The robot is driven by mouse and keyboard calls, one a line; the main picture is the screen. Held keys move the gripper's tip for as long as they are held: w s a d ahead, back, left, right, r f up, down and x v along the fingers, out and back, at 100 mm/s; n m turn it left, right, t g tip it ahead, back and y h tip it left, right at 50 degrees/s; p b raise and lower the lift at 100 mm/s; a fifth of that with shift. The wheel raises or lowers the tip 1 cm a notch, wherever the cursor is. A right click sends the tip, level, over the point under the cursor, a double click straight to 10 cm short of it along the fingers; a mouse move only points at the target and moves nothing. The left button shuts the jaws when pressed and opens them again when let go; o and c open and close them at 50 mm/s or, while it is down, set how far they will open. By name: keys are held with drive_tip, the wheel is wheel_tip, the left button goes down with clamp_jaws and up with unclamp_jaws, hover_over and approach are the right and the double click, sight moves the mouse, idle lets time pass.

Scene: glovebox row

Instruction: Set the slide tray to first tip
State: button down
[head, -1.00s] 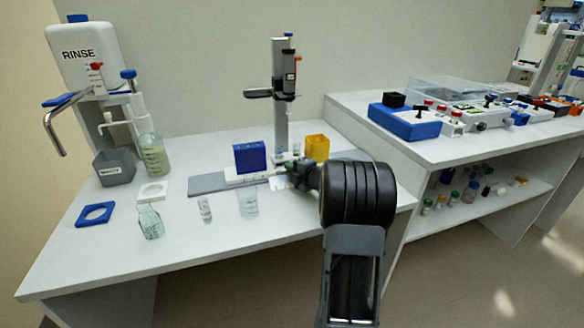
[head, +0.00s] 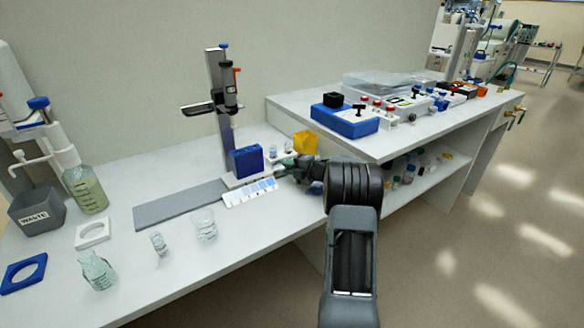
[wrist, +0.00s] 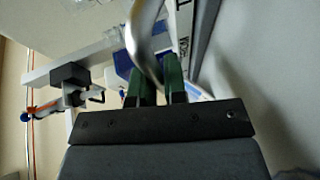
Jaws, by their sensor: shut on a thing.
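The slide tray (head: 231,184) is white, carries a blue block (head: 247,161) and has a pale strip with bluish marks on its front. It sits at the right part of a long grey rail (head: 175,207). A pipette (head: 229,88) hangs tip down on an upright stand (head: 214,75) behind the tray; I cannot tell which mark lines up with it. My gripper (head: 287,166) is at the tray's right end. In the wrist view its green fingers (wrist: 157,88) are shut at a curved metal handle (wrist: 145,42). The exact grip is partly hidden.
A yellow box (head: 305,142) stands just behind my gripper. A beaker (head: 205,224), a vial (head: 159,243) and a flask (head: 97,270) stand in front of the rail. A higher bench (head: 290,108) with equipment borders the right side. The rail's left part is clear.

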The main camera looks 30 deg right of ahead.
drive_tip(key=shift+d, duration=0.2)
drive_tip(key=c, duration=1.4)
unclamp_jaws()
drive_tip(key=shift+d, duration=0.2)
drive_tip(key=shift+c, duration=0.2)
drive_tip(key=shift+o, duration=1.3)
drive_tip(key=shift+a, duration=0.2)
drive_tip(key=v, duration=0.7)
drive_tip(key=shift+s+d+p, duration=0.1)
drive_tip(key=shift+s+p, duration=0.1)
drive_tip(key=shift+p, duration=0.2)
drive_tip(key=shift+r, duration=0.15)
